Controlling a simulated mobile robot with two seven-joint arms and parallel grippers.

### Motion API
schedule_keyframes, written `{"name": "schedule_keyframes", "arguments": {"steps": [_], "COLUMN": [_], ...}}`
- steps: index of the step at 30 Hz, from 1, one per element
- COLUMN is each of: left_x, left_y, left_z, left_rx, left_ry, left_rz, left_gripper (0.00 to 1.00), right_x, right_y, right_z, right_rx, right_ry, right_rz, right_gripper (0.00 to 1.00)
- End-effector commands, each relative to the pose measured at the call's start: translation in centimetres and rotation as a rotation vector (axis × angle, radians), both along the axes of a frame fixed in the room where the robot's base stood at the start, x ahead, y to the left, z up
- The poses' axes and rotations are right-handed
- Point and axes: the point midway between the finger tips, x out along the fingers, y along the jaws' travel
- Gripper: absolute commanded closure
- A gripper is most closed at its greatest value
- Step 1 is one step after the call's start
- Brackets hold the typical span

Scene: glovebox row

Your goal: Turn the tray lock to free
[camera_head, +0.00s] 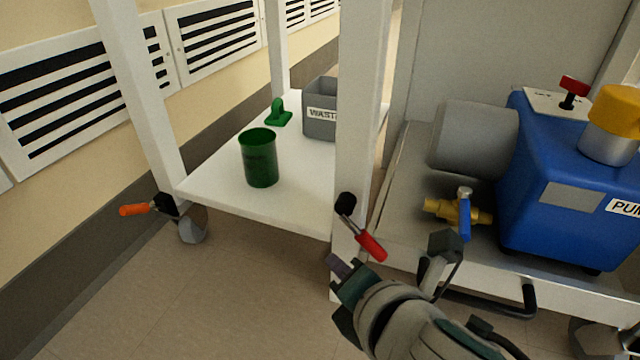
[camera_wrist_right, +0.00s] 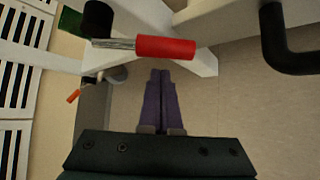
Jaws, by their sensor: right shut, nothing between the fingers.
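A lever with a red grip (camera_head: 371,247), a short metal shaft and a black pivot (camera_head: 345,204) is mounted at the white front post; it looks like the tray lock. It slants down to the right in the head view. In the wrist view its red grip (camera_wrist_right: 165,47) lies crosswise, just beyond my fingertips. My right gripper (camera_head: 340,266) is just below and left of the red grip. Its purple fingers (camera_wrist_right: 160,100) are shut together with nothing between them, apart from the lever. My left gripper is not in view.
The pull-out tray (camera_head: 394,215) carries a blue pump (camera_head: 560,190) and a brass valve with a blue handle (camera_head: 464,215). A black tray handle (camera_head: 495,305) sticks out in front. A green cup (camera_head: 260,160) and grey waste bin (camera_head: 320,128) stand on the white shelf. An orange-handled lever (camera_head: 135,209) is at left.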

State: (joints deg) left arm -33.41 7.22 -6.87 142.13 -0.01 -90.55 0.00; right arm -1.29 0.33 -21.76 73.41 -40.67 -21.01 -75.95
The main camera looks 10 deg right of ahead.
Motion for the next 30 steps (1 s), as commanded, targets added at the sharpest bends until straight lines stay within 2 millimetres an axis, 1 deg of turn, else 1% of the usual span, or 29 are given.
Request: {"name": "schedule_keyframes", "arguments": {"steps": [1,3,9,23,26,30], "left_x": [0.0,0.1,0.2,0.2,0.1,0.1], "left_y": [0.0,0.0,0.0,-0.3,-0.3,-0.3], "left_z": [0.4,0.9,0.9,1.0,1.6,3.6], "left_rx": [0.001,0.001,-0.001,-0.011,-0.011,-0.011], "left_ry": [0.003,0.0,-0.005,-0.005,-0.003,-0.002], "left_rz": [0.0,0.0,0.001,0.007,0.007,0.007], "left_gripper": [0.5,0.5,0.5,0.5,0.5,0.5], "right_x": [-0.3,-0.6,-1.0,-1.1,-1.1,-1.0], "right_y": [-0.8,-1.5,-2.5,-2.8,-3.0,-4.1], "right_z": [0.9,1.8,2.7,3.0,3.2,3.7], "right_rx": [-0.003,-0.003,0.0,-0.001,-0.017,-0.072], "right_ry": [-0.003,-0.001,0.0,0.004,0.015,0.051], "right_rz": [-0.002,0.001,-0.002,-0.001,0.0,0.003], "right_gripper": [1.0,1.0,1.0,1.0,1.0,1.0]}}
